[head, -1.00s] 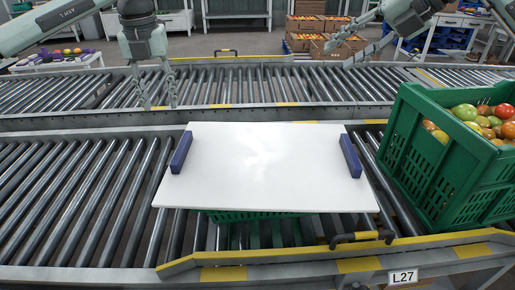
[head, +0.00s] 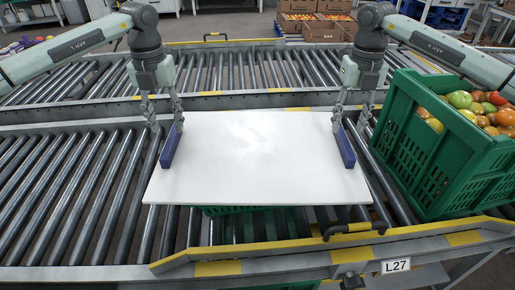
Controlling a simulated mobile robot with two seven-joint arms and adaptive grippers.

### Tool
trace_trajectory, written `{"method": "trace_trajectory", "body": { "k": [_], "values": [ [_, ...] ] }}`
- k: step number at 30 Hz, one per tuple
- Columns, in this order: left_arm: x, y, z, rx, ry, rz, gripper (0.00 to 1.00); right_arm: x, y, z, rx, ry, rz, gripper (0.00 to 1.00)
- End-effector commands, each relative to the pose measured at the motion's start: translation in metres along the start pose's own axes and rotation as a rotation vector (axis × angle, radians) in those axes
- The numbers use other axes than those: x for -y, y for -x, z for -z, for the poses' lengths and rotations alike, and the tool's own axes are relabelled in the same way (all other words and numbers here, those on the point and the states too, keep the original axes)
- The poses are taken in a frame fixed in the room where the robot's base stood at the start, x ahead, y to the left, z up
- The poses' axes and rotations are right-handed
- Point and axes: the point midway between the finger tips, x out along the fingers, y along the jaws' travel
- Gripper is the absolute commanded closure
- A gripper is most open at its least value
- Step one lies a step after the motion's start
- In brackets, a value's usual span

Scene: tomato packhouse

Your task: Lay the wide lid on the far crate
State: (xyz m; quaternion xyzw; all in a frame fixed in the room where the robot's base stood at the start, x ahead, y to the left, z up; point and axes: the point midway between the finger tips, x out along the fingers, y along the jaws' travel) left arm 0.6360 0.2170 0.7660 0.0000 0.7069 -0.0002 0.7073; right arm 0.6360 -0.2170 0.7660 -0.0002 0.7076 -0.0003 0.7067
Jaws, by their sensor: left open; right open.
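The wide white lid (head: 255,160) lies flat in the middle of the near conveyor. It has a blue handle on its left side (head: 172,147) and another on its right side (head: 344,147). A green crate (head: 245,210) shows under its near edge and is mostly hidden by it. My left gripper (head: 166,124) is open at the far end of the left handle. My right gripper (head: 350,124) is open at the far end of the right handle. I cannot tell whether the fingers touch the handles. Which crate is the far one is not clear from this view.
A green crate (head: 418,160) full of tomatoes stands close to the lid on the right. A yellow-marked rail (head: 300,250) with a black handle (head: 355,229) runs along the front. Rollers to the left are clear. A second conveyor (head: 240,72) lies behind.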

Motion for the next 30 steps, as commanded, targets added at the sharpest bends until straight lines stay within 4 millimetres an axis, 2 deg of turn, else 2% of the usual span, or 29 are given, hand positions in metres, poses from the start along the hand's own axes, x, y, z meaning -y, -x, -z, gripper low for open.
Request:
{"method": "trace_trajectory", "body": {
  "k": [3, 9, 21, 30],
  "values": [
    [0.000, -0.021, 0.001, -0.003, 0.000, 0.000, 0.59, 0.000, -0.021, 0.000, -0.002, 0.000, 0.001, 0.59],
    [0.000, -0.043, 0.000, -0.002, 0.001, -0.001, 0.59, 0.000, -0.043, 0.000, -0.001, 0.000, -0.001, 0.59],
    [0.000, -0.050, 0.000, -0.001, 0.000, 0.000, 0.59, 0.000, -0.050, 0.000, 0.002, 0.000, 0.000, 0.59],
    [0.000, -0.050, 0.000, 0.000, 0.000, 0.000, 0.95, 0.000, -0.050, 0.000, 0.001, 0.000, -0.001, 0.95]
  ]
}}
